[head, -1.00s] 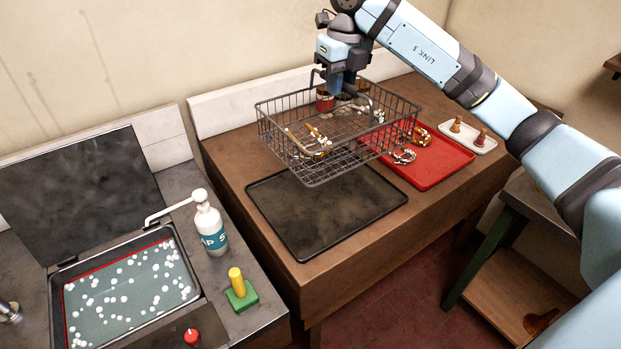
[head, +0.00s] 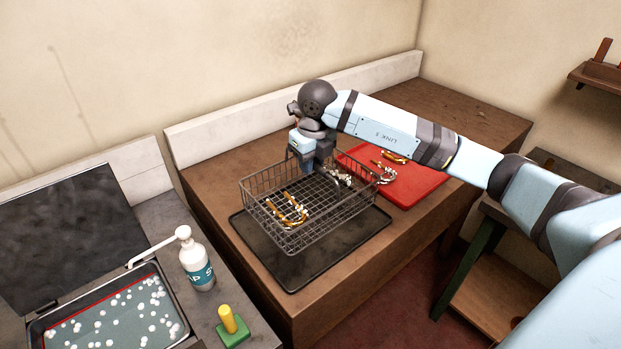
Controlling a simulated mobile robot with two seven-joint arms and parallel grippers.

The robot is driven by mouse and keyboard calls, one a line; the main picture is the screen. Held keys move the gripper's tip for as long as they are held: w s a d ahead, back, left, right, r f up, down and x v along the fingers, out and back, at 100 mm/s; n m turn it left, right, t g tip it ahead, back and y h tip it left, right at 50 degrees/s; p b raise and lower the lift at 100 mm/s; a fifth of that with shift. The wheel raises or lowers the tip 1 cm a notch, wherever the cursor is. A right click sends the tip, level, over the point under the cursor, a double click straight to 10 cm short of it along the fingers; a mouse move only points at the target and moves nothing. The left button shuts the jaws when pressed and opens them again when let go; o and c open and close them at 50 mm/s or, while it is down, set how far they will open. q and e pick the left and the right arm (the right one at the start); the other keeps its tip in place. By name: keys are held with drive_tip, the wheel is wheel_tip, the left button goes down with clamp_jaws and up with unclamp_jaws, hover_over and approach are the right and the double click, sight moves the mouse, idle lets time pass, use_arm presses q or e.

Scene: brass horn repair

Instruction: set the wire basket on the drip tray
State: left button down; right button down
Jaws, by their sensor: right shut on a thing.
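The wire basket (head: 264,222) is a dark grey mesh box with a raised handle. It sits level over the black drip tray (head: 292,279), inside most of its outline, very low. I cannot tell whether its bottom touches the tray. Brass parts with white ends (head: 288,211) and some silvery pieces (head: 341,177) lie in the basket. My right gripper (head: 318,170) is shut on the basket's handle from above and hides part of it. My left gripper is not in view.
A red tray (head: 417,186) with brass parts (head: 394,157) lies right behind the basket, partly behind my right arm. To the left are a sink (head: 115,312) of bubbly water, a pump bottle (head: 197,264) and a green-and-yellow brush (head: 232,327). The wooden counter's back left is clear.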

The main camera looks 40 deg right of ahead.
drive_tip(key=p, duration=0.1)
hover_over(311, 202)
wheel_tip(311, 202, down, 5)
drive_tip(key=shift+f, duration=0.45)
drive_tip(key=shift+w, duration=0.1)
drive_tip(key=shift+f, duration=0.2)
drive_tip(key=c, duration=1.1)
unclamp_jaws()
drive_tip(key=shift+o, duration=0.2)
drive_tip(key=shift+r, duration=0.15)
